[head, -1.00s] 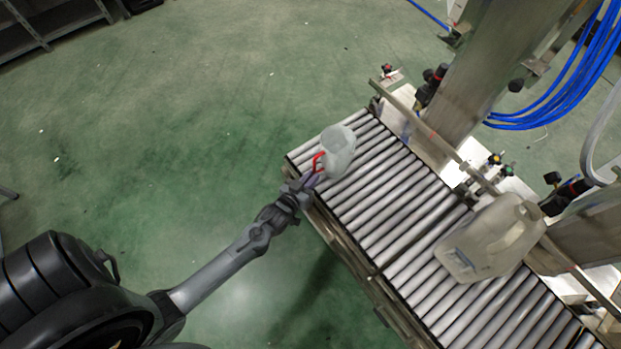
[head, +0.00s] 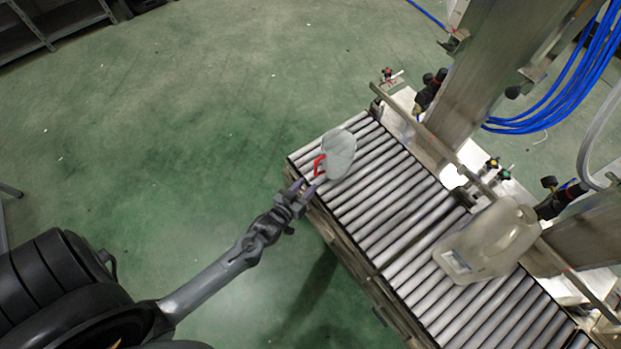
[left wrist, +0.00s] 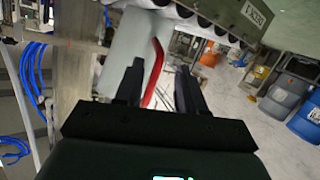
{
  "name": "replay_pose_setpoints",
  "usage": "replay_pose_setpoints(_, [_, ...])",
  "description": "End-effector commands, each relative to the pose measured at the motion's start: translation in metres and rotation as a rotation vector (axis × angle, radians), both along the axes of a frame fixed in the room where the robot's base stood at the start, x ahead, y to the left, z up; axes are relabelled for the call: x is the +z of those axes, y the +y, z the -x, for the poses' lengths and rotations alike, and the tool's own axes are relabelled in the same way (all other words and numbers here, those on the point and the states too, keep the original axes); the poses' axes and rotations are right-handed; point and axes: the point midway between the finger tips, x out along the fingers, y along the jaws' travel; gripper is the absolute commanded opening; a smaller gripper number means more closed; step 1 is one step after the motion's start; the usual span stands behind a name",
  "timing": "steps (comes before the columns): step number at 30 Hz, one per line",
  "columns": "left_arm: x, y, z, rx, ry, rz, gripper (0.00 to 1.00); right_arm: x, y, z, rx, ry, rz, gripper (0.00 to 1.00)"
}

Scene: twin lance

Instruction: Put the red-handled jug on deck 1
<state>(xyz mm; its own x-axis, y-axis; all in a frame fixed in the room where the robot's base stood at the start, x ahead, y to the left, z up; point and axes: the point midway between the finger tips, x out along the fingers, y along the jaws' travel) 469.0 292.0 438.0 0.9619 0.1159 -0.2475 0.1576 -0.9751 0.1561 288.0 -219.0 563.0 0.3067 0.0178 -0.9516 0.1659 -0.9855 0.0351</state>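The pale grey jug (head: 340,152) with a red handle (head: 319,165) rests on the rollers at the far left end of the roller conveyor (head: 376,190). Its handle faces my left gripper (head: 304,191). My right gripper is not in view.
A larger translucent jug (head: 487,242) stands farther right on the conveyor. A rail (head: 436,137) and steel posts border the far side. The rollers between the jugs are clear. A sign (left wrist: 254,14), upside down, seems to read deck 1.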

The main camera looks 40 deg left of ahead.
Motion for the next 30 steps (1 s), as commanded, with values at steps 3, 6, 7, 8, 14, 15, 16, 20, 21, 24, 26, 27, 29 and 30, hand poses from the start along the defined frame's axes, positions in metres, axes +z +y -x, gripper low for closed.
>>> replay_pose_setpoints(3, [0.010,-0.003,0.024,0.000,0.004,0.000,0.39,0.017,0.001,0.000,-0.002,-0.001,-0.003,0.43])
replay_pose_setpoints(6, [0.014,-0.005,0.041,0.001,0.002,0.000,0.39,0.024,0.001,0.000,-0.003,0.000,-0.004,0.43])
replay_pose_setpoints(7, [0.015,-0.005,0.045,0.000,0.003,0.000,0.39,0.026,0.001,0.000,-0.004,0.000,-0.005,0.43])
replay_pose_setpoints(8, [0.016,-0.006,0.050,0.001,0.002,0.000,0.39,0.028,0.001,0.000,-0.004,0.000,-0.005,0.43])
replay_pose_setpoints(14, [0.020,-0.008,0.071,-0.001,0.002,-0.001,0.39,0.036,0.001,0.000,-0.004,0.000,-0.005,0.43])
replay_pose_setpoints(15, [0.021,-0.009,0.072,-0.001,0.005,0.000,0.39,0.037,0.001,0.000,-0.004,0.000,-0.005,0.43])
replay_pose_setpoints(16, [0.022,-0.010,0.073,-0.002,0.010,0.000,0.39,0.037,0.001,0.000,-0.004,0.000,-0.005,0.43])
replay_pose_setpoints(20, [0.028,-0.015,0.071,-0.016,0.069,0.000,0.39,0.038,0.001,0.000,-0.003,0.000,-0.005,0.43])
replay_pose_setpoints(21, [0.030,-0.017,0.070,-0.025,0.102,-0.001,0.39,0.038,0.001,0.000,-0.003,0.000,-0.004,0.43])
replay_pose_setpoints(24, [0.041,-0.026,0.067,-0.054,0.209,-0.006,0.39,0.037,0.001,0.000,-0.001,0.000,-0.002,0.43])
replay_pose_setpoints(26, [0.050,-0.033,0.068,-0.080,0.288,-0.013,0.39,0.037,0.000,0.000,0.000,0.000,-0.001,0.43])
replay_pose_setpoints(27, [0.056,-0.038,0.070,-0.100,0.345,-0.020,0.39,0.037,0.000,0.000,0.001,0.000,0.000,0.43])
replay_pose_setpoints(29, [0.067,-0.046,0.076,-0.131,0.432,-0.033,0.39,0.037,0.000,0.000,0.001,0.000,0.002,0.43])
replay_pose_setpoints(30, [0.075,-0.050,0.082,-0.153,0.490,-0.042,0.39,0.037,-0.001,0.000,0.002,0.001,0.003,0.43])
